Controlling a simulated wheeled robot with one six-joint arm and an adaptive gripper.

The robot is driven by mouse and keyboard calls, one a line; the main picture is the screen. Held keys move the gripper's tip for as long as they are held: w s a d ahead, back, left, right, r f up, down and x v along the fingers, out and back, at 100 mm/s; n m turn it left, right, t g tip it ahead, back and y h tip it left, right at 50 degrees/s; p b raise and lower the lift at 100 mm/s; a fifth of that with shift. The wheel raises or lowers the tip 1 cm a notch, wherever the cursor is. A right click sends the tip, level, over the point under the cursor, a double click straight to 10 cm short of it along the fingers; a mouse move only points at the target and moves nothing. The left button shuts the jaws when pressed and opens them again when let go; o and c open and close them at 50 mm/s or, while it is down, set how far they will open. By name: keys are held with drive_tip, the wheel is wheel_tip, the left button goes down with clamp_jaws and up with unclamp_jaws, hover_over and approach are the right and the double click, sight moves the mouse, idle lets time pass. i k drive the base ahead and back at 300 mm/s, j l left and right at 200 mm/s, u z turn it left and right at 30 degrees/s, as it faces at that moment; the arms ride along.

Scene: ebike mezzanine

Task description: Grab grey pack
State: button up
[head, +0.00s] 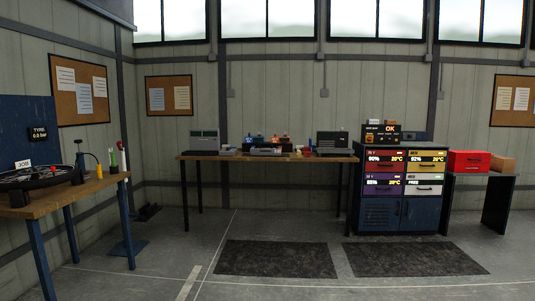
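I cannot tell for certain which thing is the grey pack. A light grey box-like item (204,139) stands at the left end of the back workbench, and a dark grey box (331,142) stands near its right end. A low grey item (265,152) lies between them. The battery cabinet (400,213) has red, yellow, purple and whitish bay fronts; the lower right whitish bay (424,190) reads "FREE". My gripper is not in view.
The back workbench (225,155) has small items along it. A side table (497,200) holds a red box (468,161). A left bench (60,197) carries a wheel (35,177). Two dark mats (275,259) (416,259) lie on the open floor.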

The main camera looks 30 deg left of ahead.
sight(276, 152)
drive_tip(key=i+j+u, duration=0.8)
drive_tip(key=i, duration=0.45)
drive_tip(key=i+l+u, duration=0.1)
drive_tip(key=i+u, duration=0.25)
drive_tip(key=i, duration=2.8)
drive_tip(key=i+z, duration=0.1)
drive_tip(key=i, duration=0.55)
drive_tip(key=i+j, duration=0.1)
drive_tip(key=i, duration=0.55)
drive_tip(key=i+j+z, duration=0.15)
drive_tip(key=i, duration=0.5)
drive_tip(key=i+j+z, duration=0.1)
drive_tip(key=i, duration=0.55)
